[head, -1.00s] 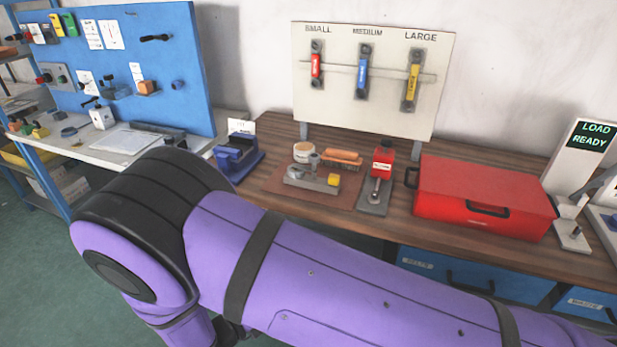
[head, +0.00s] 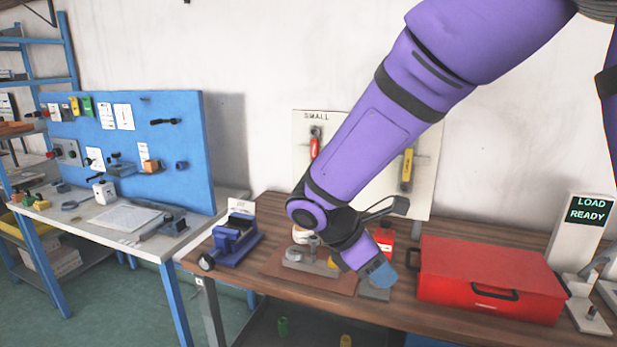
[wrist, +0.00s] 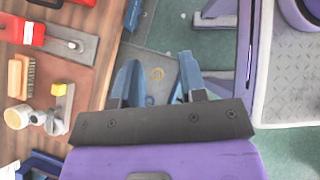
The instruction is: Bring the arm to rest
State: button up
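My purple arm (head: 365,135) reaches down from the upper right in the head view. My gripper (head: 380,275) hangs in front of the workbench, left of the red toolbox (head: 490,282). In the wrist view my gripper (wrist: 157,78) has its two blue fingers spread well apart. Nothing is between them; grey floor-level surface shows beyond the gap. In the head view the arm hides part of the size board (head: 300,130), including its middle tool.
On the wooden bench (head: 400,308) are a blue vise (head: 235,240), a brown mat (head: 300,276) with small tools, and a red-headed tool (wrist: 28,30). A "LOAD READY" display (head: 587,212) stands at the right. A blue pegboard (head: 140,185) stands at the left.

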jog(key=s+d+r+m+t+y, duration=0.5)
jog(key=s+d+r+m+y, duration=0.3)
jog(key=s+d+r+m, duration=0.7)
jog(key=s+d+m, duration=0.2)
jog(key=m, duration=0.2)
jog(key=shift+d+r+m, duration=0.15)
jog(key=shift+d+m, duration=0.15)
jog(key=shift+d, duration=0.05)
